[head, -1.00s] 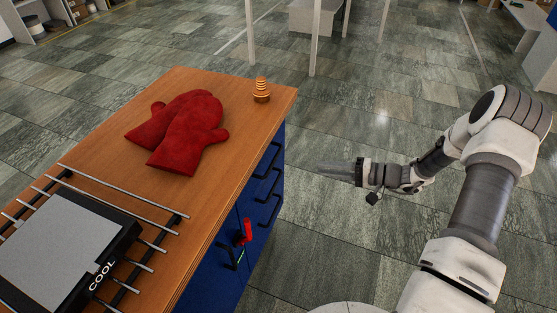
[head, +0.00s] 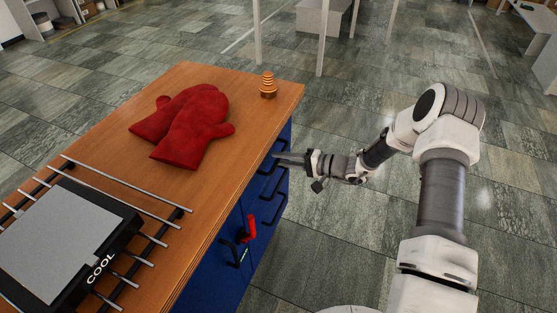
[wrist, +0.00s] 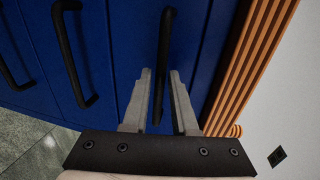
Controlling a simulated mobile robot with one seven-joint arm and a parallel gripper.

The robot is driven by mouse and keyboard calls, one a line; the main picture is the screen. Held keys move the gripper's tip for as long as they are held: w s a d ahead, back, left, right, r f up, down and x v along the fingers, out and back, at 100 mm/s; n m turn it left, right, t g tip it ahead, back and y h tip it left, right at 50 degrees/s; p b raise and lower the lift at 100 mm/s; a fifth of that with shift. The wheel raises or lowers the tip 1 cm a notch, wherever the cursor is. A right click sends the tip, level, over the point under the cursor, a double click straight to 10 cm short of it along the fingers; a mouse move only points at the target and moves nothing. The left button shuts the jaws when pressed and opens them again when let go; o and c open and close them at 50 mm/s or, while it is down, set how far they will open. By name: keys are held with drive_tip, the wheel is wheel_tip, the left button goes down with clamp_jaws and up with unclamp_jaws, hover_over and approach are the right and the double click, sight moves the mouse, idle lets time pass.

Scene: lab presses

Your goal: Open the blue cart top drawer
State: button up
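The blue cart (head: 222,272) stands under a wooden top (head: 230,120), its drawer front facing right in the head view. In the wrist view, the top drawer (wrist: 135,40) is the blue panel nearest the wooden edge and looks closed. Its black handle (wrist: 166,45) runs between my fingers. My gripper (wrist: 161,98) is open, with one finger on each side of this handle; I cannot tell whether either touches it. In the head view, my gripper (head: 290,158) is at the upper drawer front, partly covering the top handle.
Lower black handles (wrist: 75,60) lie beside the top one. Red mitts (head: 185,125), an orange ringed object (head: 268,85) and a rack with a "COOL" plate (head: 70,245) are on the wooden top. A red item (head: 250,228) is on the cart's side. Floor to the right is clear.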

drive_tip(key=shift+w+a+f, duration=0.1)
drive_tip(key=shift+w+a, duration=0.15)
drive_tip(key=shift+a, duration=0.3)
clamp_jaws()
idle(1.1)
